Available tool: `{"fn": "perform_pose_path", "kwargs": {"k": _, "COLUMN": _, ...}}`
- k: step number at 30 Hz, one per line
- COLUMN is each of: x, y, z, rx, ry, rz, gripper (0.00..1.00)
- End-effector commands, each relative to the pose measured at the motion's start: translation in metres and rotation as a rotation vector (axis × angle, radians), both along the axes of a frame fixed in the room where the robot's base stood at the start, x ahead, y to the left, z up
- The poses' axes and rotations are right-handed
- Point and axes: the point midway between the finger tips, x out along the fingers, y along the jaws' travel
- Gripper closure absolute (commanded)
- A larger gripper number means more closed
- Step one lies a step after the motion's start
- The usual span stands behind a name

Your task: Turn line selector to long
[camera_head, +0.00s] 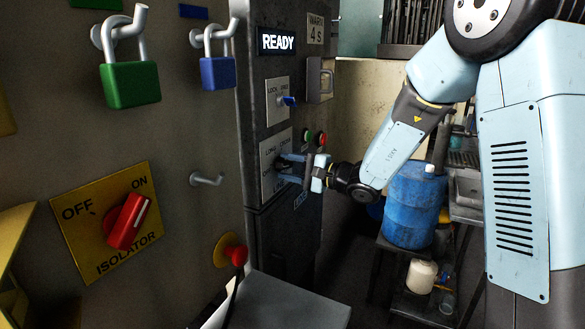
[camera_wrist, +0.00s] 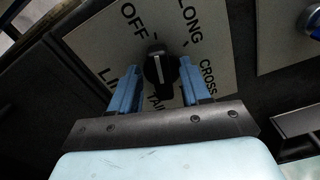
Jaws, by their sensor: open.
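The line selector is a black knob (camera_wrist: 161,70) on a light plate (camera_wrist: 215,45) lettered OFF, LONG, CROSS and TAIL in the wrist view. A white mark runs roughly up and down the picture along the knob. I cannot tell for sure which label it points at. My gripper (camera_wrist: 160,88) is open, with one blue finger on each side of the knob. I cannot tell whether either finger touches it. In the head view my gripper (camera_head: 306,170) is at the selector plate (camera_head: 268,158) on the dark cabinet, and the knob is largely hidden.
Above the selector is a LOCK plate (camera_head: 276,101) with a blue switch, under a READY display (camera_head: 277,41). Red and green buttons (camera_head: 309,136) sit just right of the selector plate. A red isolator knob (camera_head: 128,221) and hanging padlocks (camera_head: 131,84) are left. A blue barrel (camera_head: 412,212) stands right.

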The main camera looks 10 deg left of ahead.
Motion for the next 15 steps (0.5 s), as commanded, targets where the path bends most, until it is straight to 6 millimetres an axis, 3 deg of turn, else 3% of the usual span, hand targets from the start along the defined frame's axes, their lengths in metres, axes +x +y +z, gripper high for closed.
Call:
{"fn": "perform_pose_path", "kwargs": {"k": 2, "x": -0.0001, "y": 0.0000, "z": 0.0000, "rx": 0.000, "ry": 0.000, "rz": 0.000, "gripper": 0.55}}
{"fn": "perform_pose_path", "kwargs": {"k": 15, "x": -0.0005, "y": 0.0000, "z": -0.0005, "rx": -0.001, "ry": 0.000, "rz": 0.000, "gripper": 0.97}}
